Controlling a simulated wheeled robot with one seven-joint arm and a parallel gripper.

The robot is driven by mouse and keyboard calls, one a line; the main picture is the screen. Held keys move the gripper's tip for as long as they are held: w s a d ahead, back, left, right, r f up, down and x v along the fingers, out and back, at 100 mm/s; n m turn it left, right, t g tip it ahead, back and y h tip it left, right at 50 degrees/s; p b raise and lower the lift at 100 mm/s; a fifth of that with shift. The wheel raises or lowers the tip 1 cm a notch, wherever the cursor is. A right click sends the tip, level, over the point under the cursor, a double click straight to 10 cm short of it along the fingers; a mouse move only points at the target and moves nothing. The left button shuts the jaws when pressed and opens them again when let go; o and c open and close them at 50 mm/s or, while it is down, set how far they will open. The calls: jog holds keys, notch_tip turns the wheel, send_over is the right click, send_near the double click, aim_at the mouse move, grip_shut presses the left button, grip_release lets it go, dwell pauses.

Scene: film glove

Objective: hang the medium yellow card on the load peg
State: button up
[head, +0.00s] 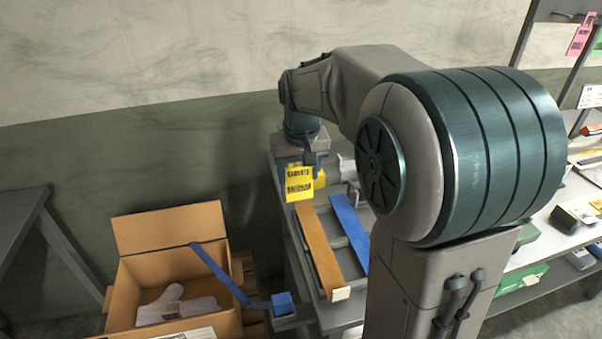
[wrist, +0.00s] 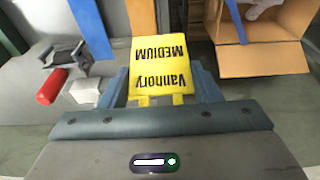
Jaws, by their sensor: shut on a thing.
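The yellow card (head: 299,184) hangs from my gripper (head: 312,162) in the head view, above the end of the orange-brown strip. In the wrist view the card (wrist: 158,65) reads "Vannory MEDIUM", upside down in the picture. It lies between the two blue-grey fingers of my gripper (wrist: 163,88), which is shut on it. I cannot make out for certain which part is the load peg. The card appears clear of the strips below it.
An orange-brown strip (head: 322,245) and a blue strip (head: 351,230) lie on a grey frame. A red cylinder (wrist: 51,86) shows left in the wrist view. Shelves stand right.

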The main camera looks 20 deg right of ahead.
jog(key=w+f+p, duration=0.1)
jog(key=w, duration=0.6)
jog(key=shift+f+p, duration=0.2)
jog(key=shift+p, duration=0.1)
dwell(0.4)
dwell(0.5)
jog(key=o, duration=1)
